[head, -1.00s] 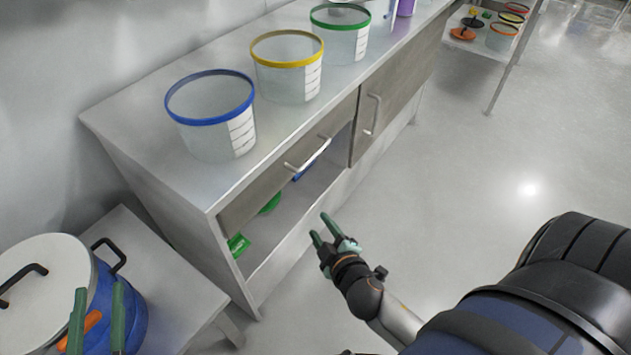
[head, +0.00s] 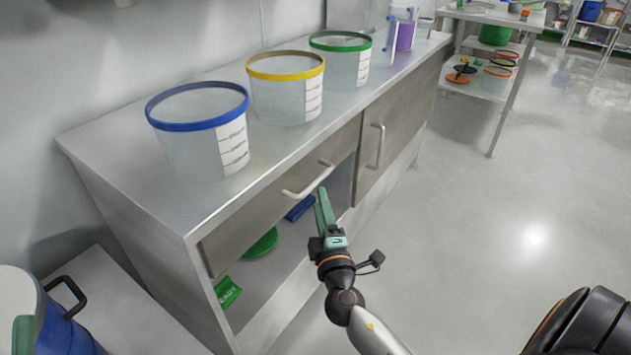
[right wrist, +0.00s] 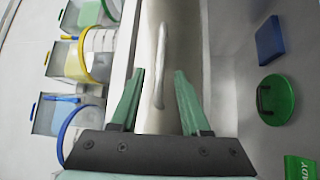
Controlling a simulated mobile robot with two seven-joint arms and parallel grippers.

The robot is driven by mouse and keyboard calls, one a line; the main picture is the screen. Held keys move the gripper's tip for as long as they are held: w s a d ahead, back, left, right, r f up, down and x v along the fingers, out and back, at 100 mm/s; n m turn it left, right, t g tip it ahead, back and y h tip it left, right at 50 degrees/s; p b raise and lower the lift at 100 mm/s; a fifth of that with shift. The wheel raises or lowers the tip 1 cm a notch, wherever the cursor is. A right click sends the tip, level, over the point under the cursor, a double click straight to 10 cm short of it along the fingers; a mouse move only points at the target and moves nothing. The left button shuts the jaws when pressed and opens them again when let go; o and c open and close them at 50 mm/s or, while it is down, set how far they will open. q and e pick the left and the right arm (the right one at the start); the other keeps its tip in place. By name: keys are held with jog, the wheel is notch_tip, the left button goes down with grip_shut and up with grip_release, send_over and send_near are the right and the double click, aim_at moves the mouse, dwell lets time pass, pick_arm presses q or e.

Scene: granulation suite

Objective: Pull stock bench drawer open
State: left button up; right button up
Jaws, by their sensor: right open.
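The stock bench (head: 120,200) has a grey-brown drawer front (head: 250,228) below its top, looking flush with the bench. A pale bar handle (head: 308,180) is on it. My right gripper (head: 322,203) is open, its green fingers just below and in front of the handle in the head view. In the right wrist view the handle (right wrist: 161,60) runs lengthwise in the picture, between the lines of the two open fingers (right wrist: 159,85). I cannot tell whether it lies between the fingertips or beyond them. Only a green sliver of my left gripper (head: 22,335) shows at the lower left edge.
Clear tubs with blue (head: 198,125), yellow (head: 286,75) and green (head: 340,45) rims stand on the bench. A door (head: 398,125) with an upright handle is right of the drawer. Below the drawer is an open shelf with a green lid (head: 262,243). The floor to the right is clear.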

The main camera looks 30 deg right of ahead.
aim_at(316, 180)
jog(key=x, duration=0.7)
jog(key=shift+c, duration=0.3)
grip_shut()
dwell(1.0)
